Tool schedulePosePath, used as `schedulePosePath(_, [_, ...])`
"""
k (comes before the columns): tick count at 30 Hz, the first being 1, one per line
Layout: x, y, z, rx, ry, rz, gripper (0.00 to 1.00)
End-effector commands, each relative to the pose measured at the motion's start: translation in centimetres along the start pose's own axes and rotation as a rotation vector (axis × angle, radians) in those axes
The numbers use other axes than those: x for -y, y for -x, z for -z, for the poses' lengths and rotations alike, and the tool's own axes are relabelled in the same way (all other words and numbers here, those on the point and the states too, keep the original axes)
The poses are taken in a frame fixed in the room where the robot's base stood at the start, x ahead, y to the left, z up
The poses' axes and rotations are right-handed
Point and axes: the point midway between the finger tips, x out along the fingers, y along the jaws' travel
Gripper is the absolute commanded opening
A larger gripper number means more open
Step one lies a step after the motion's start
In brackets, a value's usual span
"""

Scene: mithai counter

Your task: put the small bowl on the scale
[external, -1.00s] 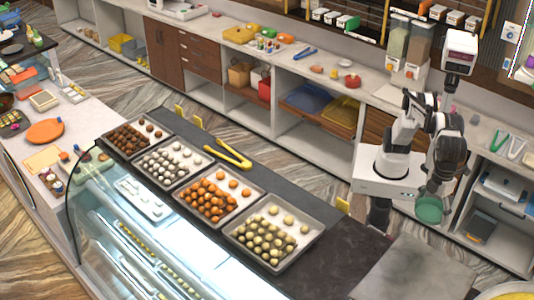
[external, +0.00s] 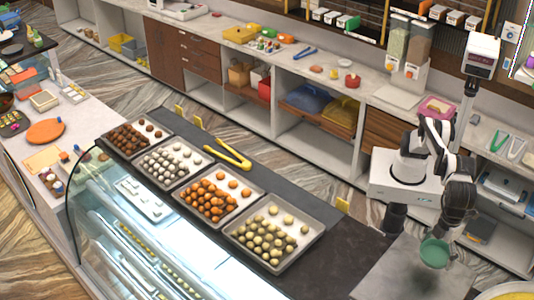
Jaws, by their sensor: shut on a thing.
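The small green bowl (external: 434,253) is held upright by my gripper (external: 448,241), which is shut on its right rim. The bowl hangs above a flat grey slab (external: 385,278) at the counter's near right end. A dark shadow lies on the slab below the bowl, and they look apart. I cannot tell for sure which thing is the scale. A white device with a flat top (external: 178,9) on the back counter at the top left may be one.
Several metal trays of sweets (external: 262,258) stand left of the slab, with yellow tongs (external: 228,155) behind them. A yellow round container (external: 505,293) is at the bottom right corner. A pink item (external: 437,107) sits on the back counter behind my arm. Dark counter between trays and slab is clear.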

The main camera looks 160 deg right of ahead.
Motion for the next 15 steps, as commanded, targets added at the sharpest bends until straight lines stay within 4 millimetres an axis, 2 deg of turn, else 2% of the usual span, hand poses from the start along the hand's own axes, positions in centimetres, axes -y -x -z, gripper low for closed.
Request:
schedulePosePath(3, [0.3,-0.7,1.3,0.0,-0.002,0.0,0.56])
schedulePosePath(6, [0.4,-1.1,1.9,0.0,-0.001,0.0,0.56])
schedulePosePath(11, [0.5,-1.8,2.0,0.0,0.0,0.0,0.56])
schedulePosePath(15, [0.4,-3.3,2.0,0.0,0.0,0.0,0.56])
